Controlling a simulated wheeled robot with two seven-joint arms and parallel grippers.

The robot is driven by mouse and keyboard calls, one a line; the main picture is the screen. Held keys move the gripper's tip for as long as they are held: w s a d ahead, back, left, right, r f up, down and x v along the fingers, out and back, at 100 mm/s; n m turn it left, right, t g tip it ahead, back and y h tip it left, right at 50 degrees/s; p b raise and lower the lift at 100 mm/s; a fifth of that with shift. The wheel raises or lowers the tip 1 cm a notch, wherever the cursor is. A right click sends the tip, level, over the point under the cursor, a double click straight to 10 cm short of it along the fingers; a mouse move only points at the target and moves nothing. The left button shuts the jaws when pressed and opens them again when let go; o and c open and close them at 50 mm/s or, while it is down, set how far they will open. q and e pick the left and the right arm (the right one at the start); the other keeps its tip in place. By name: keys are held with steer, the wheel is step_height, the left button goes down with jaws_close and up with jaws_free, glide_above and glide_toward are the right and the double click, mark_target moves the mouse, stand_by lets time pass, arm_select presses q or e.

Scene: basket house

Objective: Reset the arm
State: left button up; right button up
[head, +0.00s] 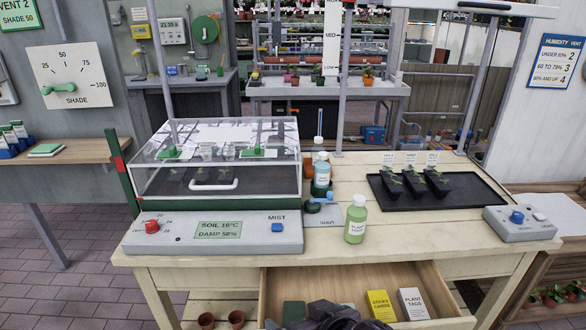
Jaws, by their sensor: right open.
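My right gripper (325,312) shows as a dark shape at the bottom edge of the head view, over the open drawer (343,280) of the workbench. It is open, and nothing shows held in it. Most of its arm is cut off by the frame. My left gripper is not in view. A dark green packet (294,311) lies in the drawer just left of the right gripper. A yellow box of sticky cards (381,305) and a white box of plant tags (413,303) stand in the drawer to its right.
A control box (519,223) sits at the right edge. The drawer juts out in front.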

steer(key=s+d+f+m+g+h, duration=0.1)
steer(key=s+d+f+g+h, duration=0.15)
steer(key=s+d+f, duration=0.5)
steer(key=s+d+f+m+g+h, duration=0.1)
steer(key=s+d+f+g+h, duration=0.2)
steer(key=d, duration=0.7)
step_height(320, 180, down, 30)
steer(key=s+r+g, duration=0.1)
steer(key=s, duration=0.2)
steer(key=s+d+f+g, duration=0.1)
steer(key=s+d+f, duration=0.2)
steer(key=s+f, duration=1.6)
steer(key=shift+s+d+n+y, duration=0.2)
steer(key=shift+s+n+y, duration=0.1)
steer(key=shift+y, duration=0.05)
